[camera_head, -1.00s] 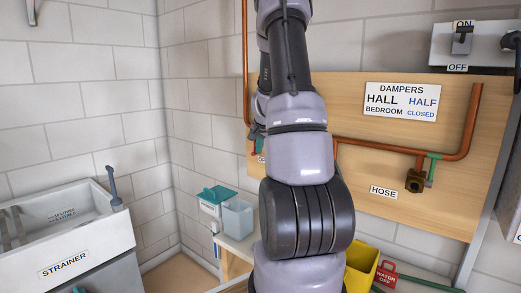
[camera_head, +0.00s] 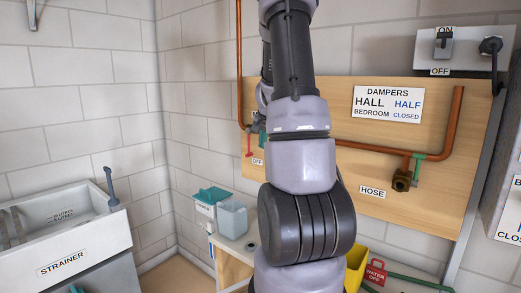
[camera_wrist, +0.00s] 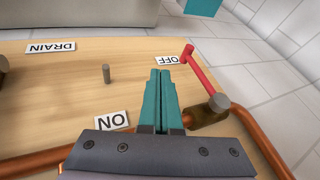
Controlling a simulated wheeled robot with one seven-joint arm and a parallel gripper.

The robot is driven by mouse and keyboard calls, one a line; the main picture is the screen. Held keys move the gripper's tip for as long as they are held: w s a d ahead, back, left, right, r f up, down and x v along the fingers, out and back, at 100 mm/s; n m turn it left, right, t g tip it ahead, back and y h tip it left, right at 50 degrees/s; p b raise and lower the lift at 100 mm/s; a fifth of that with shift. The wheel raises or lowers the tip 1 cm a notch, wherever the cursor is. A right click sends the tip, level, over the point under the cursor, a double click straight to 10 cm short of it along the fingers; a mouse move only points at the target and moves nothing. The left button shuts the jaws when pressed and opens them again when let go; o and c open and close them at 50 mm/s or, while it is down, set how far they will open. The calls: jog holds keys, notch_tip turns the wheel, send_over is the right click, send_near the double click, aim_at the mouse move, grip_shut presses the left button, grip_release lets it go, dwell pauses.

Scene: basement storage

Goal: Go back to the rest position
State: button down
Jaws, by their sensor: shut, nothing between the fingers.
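My gripper (camera_wrist: 160,74) is shut and empty in the wrist view, its two teal fingers together above the wooden board. The red valve lever (camera_wrist: 200,72) is right of the fingers, apart from them, with its free end by the OFF label (camera_wrist: 167,60). The ON label (camera_wrist: 112,121) lies left of the fingers. In the head view the red lever (camera_head: 249,143) shows left of my arm, above its OFF label (camera_head: 257,162). My arm stands upright mid-picture and hides most of the gripper there; a small teal part shows beside the lever.
The wooden board (camera_head: 420,210) carries copper pipe (camera_head: 455,125), a brass hose outlet (camera_head: 402,181) and a DAMPERS sign (camera_head: 388,104). A switch box (camera_head: 465,52) is at upper right. A sink (camera_head: 60,230) stands left. Teal-lidded containers (camera_head: 212,197) and a yellow bucket (camera_head: 355,265) stand below.

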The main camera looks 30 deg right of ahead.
jog(key=s+a+r+n+t+y, duration=0.1)
jog(key=s+a+r+n, duration=0.1)
jog(key=s+a+r, duration=0.45)
jog(key=s+a+r+n+y, duration=0.15)
jog(key=s+a+r, duration=0.25)
jog(key=a+r, duration=0.45)
jog(key=s+a+n+y, duration=0.1)
jog(key=s+a+n, duration=0.4)
jog(key=s+a, duration=0.9)
jog(key=shift+s+a+r+n+y, duration=0.35)
jog(key=shift+s, duration=0.55)
